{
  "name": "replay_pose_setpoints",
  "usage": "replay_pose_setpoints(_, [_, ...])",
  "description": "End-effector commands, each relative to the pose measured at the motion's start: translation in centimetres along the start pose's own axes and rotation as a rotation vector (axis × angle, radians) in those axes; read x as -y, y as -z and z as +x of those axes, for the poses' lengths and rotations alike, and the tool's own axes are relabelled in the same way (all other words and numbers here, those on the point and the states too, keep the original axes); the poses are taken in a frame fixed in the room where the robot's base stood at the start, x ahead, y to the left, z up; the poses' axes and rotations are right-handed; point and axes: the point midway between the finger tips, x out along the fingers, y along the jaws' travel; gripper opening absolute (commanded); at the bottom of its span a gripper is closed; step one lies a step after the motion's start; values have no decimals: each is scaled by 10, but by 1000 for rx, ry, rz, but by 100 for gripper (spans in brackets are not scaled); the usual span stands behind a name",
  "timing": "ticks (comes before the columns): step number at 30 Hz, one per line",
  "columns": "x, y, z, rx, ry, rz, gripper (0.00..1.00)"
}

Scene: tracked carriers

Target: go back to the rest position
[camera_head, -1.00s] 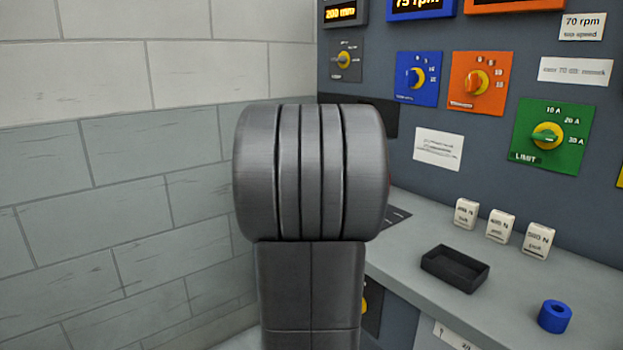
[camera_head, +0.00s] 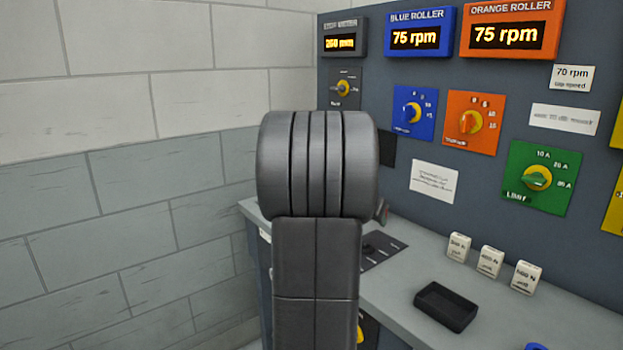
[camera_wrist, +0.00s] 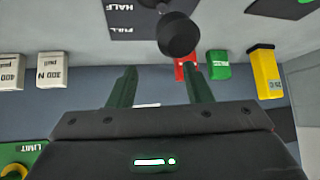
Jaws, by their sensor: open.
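My gripper (camera_wrist: 159,80) shows in the wrist view, with its two green fingers spread apart and nothing between them. A black round knob (camera_wrist: 178,36) lies beyond the right finger, in front of a dark plate marked HALF and FULL (camera_wrist: 135,20). I cannot tell how far the knob is from the fingers. In the head view my grey arm stands upright in the middle and hides most of the gripper.
A grey desk (camera_head: 400,300) carries a black tray (camera_head: 446,306) and several white weights (camera_head: 491,262). The wrist view shows red (camera_wrist: 187,69), green (camera_wrist: 219,65) and yellow (camera_wrist: 265,72) blocks. A dial panel (camera_head: 390,185) rises behind; a block wall (camera_head: 120,200) stands left.

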Motion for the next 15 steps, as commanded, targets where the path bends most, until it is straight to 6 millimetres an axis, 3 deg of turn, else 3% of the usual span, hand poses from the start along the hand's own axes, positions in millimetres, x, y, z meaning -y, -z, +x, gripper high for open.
replay_pose_setpoints(15, [-2, 10, 3, 85, 13, 19, 45])
